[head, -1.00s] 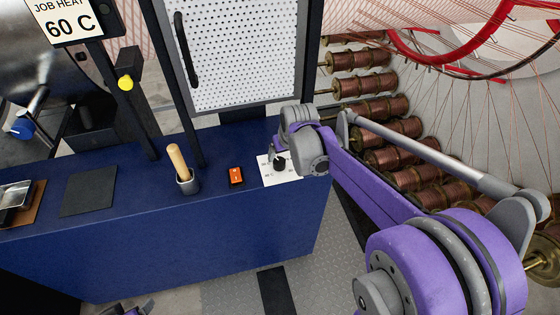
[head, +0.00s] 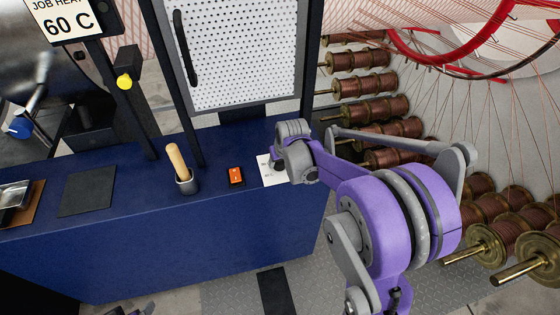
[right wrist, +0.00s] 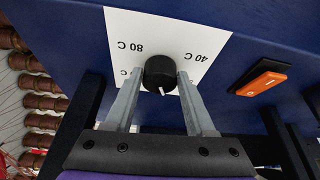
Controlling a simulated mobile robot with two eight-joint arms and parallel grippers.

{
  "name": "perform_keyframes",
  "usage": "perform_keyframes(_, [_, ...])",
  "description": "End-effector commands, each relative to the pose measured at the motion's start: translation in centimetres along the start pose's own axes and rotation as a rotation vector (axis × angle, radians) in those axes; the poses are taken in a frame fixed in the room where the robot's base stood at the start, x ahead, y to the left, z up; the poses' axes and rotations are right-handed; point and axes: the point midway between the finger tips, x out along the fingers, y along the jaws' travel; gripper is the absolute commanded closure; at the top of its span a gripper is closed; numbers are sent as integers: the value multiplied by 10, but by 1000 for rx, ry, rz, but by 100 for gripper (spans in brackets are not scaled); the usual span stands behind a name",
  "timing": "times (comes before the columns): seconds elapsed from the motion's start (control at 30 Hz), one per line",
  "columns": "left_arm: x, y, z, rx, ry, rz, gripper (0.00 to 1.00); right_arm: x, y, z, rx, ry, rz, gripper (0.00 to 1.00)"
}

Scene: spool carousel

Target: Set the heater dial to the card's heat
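The job heat card (head: 66,20) at the head view's top left reads 60 C. The heater dial (right wrist: 158,68) is a round black knob on a white plate (right wrist: 205,42). The plate shows 80 C and 40 C upside down, and another label at the left is partly hidden by a finger. The knob's white mark points down in the right wrist view, towards my gripper. My right gripper (right wrist: 160,82) is open, one finger on each side of the knob; firm contact is not visible. In the head view my right wrist covers the dial. My left gripper is not clearly visible.
An orange switch (head: 236,176) sits left of the plate on the blue bench (head: 180,250). A cup with a wooden handle (head: 180,165) stands further left. A perforated door (head: 235,55) rises behind. Copper spools (head: 370,110) fill the right side.

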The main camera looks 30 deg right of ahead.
Motion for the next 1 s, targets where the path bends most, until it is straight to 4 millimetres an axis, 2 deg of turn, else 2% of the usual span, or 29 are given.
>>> perform_keyframes(0.03, [0, 0, 0, 0, 0, 0, 29, 0, 0, 0, 0, 0, 0, 56])
perform_keyframes(0.2, [0, 0, 0, 0, 0, 0, 29, 0, 0, 0, 0, 0, 0, 87])
perform_keyframes(0.27, [0, 0, 0, 0, 0, 0, 29, 0, 0, 0, 0, 0, 0, 98])
perform_keyframes(0.3, [0, 0, 0, 0, 0, 0, 29, 0, 0, 0, 0, 0, 0, 100])
perform_keyframes(0.47, [1, 0, 1, 0, -1, 0, 29, 0, -1, 0, 27, -2, 12, 100])
perform_keyframes(0.8, [10, 0, 10, 0, -9, 0, 29, 1, -3, 0, 296, -2, 124, 100])
perform_keyframes(1.0, [11, 0, 12, 0, -10, 0, 29, 0, -3, 0, 382, 0, 158, 100])
